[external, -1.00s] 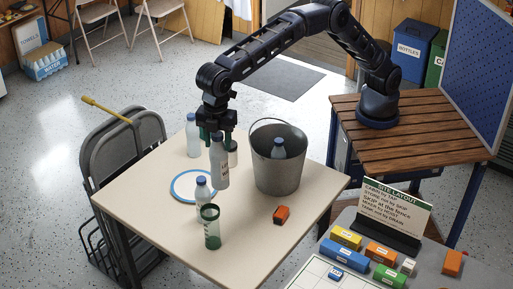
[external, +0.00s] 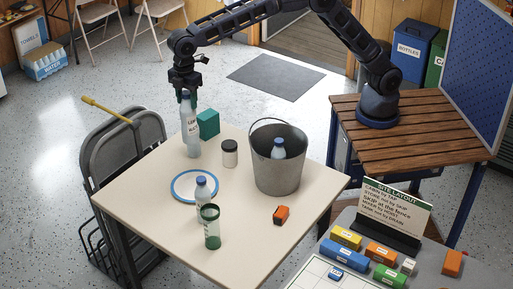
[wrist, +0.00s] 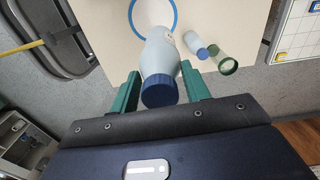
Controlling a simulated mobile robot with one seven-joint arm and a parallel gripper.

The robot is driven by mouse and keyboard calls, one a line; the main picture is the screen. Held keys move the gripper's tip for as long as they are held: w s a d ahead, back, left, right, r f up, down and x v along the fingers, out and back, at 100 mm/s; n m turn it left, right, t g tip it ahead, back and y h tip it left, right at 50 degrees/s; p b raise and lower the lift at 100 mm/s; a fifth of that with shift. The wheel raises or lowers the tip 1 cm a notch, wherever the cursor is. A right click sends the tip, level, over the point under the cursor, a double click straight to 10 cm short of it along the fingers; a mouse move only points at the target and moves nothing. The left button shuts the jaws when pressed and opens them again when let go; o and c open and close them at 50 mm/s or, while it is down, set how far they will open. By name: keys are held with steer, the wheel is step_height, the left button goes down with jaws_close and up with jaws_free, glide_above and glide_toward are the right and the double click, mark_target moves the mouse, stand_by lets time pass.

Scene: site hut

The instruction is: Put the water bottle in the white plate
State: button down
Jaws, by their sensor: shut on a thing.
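My gripper (external: 187,97) is shut on a pale bottle (external: 189,122) with a blue cap and a white label, too small to read surely. The bottle hangs upright over the far left of the table; in the wrist view its blue cap (wrist: 159,90) is between the green fingers.
A smaller blue-capped bottle (external: 203,191) and a green tumbler (external: 211,228) stand by the plate's near side.

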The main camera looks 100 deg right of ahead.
steer(key=shift+w+d, duration=0.15)
steer(key=shift+d, duration=0.6)
steer(key=shift+w+d, duration=0.1)
steer(key=shift+d, duration=0.6)
steer(key=shift+d+f, duration=0.1)
steer(key=shift+f, duration=0.1)
step_height(320, 180, down, 25)
steer(key=shift+r, duration=0.2)
steer(key=c, duration=0.7)
jaws_free()
steer(key=shift+f, duration=0.15)
